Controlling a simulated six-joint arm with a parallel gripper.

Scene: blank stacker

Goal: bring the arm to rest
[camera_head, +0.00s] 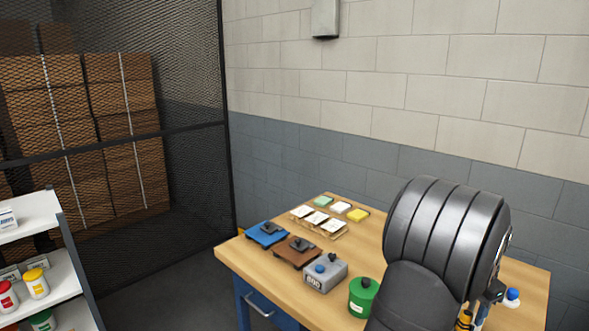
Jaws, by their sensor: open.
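My arm's large dark ribbed link (445,240) fills the right of the view, over the right part of the wooden table (395,222). Only a small part of my gripper (490,295) shows, low behind the arm at the right. It is open, and its fingertips are mostly hidden. I see nothing held in it. A white item with a blue knob (512,297) is just to its right; I cannot tell whether they touch.
Shelves (30,215) stand left, mesh fence (185,60) behind.

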